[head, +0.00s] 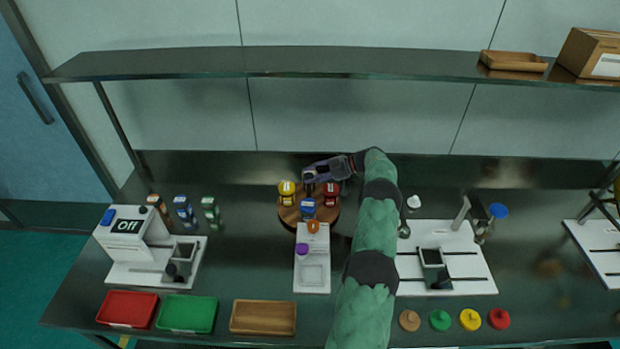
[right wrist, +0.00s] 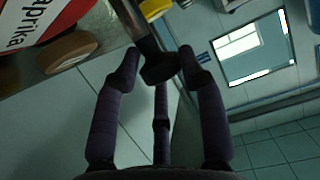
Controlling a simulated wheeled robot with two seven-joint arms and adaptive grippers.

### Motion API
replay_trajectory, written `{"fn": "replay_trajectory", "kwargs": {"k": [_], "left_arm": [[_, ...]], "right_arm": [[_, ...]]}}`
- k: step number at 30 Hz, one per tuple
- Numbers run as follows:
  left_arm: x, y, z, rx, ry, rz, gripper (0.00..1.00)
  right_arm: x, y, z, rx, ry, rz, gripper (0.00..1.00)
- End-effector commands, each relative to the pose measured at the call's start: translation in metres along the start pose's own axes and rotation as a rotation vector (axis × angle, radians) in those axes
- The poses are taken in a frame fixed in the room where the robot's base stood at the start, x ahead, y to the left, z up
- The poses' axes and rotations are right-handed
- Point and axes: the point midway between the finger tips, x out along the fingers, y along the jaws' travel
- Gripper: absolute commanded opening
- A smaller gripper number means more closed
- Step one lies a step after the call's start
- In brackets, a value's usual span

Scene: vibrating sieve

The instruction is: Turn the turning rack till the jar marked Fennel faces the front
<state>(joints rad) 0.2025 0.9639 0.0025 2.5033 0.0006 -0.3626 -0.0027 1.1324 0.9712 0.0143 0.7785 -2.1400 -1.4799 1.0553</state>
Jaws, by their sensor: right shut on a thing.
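The turning rack (head: 291,221) is a round wooden disc at mid-table. It bears a yellow jar (head: 287,193) at left, a red jar (head: 331,194) at right and a blue jar (head: 308,209) at the front. Its far side is hidden by my right gripper (head: 309,180), which reaches over the rack from the right. In the right wrist view, my right gripper (right wrist: 159,62) is shut on a dark post (right wrist: 157,68). The red jar (right wrist: 45,25) reads "Paprika" there. I cannot read which jar is Fennel. My left gripper is out of view.
A white stand (head: 312,279) with a purple-capped item sits in front of the rack. Spice bottles (head: 185,211) and a white device (head: 130,235) are at left. Red (head: 127,309), green and wooden trays line the front. A shelf (head: 280,62) runs above.

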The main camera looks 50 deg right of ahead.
Motion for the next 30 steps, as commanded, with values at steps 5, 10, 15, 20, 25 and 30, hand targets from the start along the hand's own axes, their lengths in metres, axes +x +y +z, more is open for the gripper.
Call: {"fn": "replay_trajectory", "kwargs": {"k": [5,10,15,20,25,30], "left_arm": [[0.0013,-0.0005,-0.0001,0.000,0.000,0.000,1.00],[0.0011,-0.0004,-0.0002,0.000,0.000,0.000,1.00],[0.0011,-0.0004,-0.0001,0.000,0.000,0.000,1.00],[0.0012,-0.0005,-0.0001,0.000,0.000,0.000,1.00],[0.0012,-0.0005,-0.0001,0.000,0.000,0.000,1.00],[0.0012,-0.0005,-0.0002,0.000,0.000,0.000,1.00]], "right_arm": [[0.0040,-0.0043,0.0028,0.009,0.006,-0.021,0.00],[0.0041,-0.0046,0.0027,0.010,0.006,-0.022,0.00],[0.0043,-0.0048,0.0028,0.011,0.007,-0.023,0.46],[0.0040,-0.0045,0.0035,0.010,0.005,-0.022,0.61],[0.0028,-0.0037,0.0035,0.008,0.003,-0.018,0.61],[0.0011,-0.0027,0.0026,0.005,0.003,-0.015,0.61]]}}
